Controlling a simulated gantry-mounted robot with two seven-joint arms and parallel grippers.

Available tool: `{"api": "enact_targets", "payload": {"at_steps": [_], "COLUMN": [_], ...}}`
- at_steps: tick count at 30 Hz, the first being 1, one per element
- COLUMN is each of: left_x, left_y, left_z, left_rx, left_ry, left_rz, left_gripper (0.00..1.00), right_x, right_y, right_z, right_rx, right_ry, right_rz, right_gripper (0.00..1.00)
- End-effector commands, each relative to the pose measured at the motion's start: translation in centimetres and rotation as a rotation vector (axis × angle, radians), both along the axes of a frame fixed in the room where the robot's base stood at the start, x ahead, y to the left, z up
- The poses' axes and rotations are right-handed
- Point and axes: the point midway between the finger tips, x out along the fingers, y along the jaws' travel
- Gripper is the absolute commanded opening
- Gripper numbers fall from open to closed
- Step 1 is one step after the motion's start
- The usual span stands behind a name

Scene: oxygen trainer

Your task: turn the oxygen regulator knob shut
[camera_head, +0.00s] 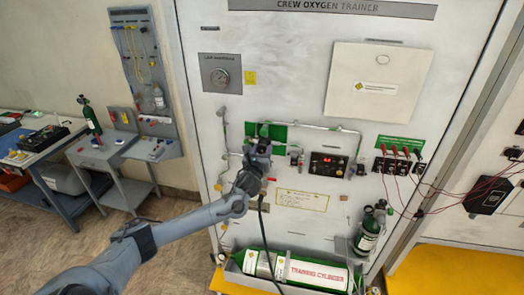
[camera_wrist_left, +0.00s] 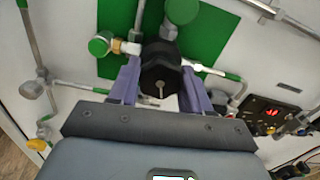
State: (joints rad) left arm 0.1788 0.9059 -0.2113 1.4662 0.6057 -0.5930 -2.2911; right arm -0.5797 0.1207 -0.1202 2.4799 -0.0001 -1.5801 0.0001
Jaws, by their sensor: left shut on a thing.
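The oxygen regulator knob (camera_wrist_left: 160,75) is black and many-sided with a pale pointer mark. In the left wrist view it sits between the two purple fingers of my left gripper (camera_wrist_left: 161,88), which is shut on it. The pointer mark runs roughly up and down in that view. In the head view my left gripper (camera_head: 258,158) reaches the green backing plate (camera_head: 279,133) on the white trainer panel and hides the knob. My right gripper does not show.
Pipes, a round green cap (camera_wrist_left: 99,46) and brass fittings lie close around the knob. A display box with red digits (camera_head: 328,165) is to the right. A training cylinder (camera_head: 295,270) lies below. A blue workbench (camera_head: 40,150) stands at the left.

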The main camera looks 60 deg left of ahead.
Motion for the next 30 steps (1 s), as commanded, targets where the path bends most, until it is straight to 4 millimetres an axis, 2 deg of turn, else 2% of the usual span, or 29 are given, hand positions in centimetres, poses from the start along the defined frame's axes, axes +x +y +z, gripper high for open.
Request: {"api": "enact_targets", "payload": {"at_steps": [30], "left_x": [0.1], "left_y": [-0.2], "left_z": [-0.3], "left_rx": [-0.674], "left_ry": [-0.644], "left_rz": [0.002], "left_gripper": [0.17], "right_x": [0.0], "right_y": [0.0], "right_z": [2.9], "right_rx": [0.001], "right_ry": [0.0], "right_rz": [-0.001], "right_gripper": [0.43]}}
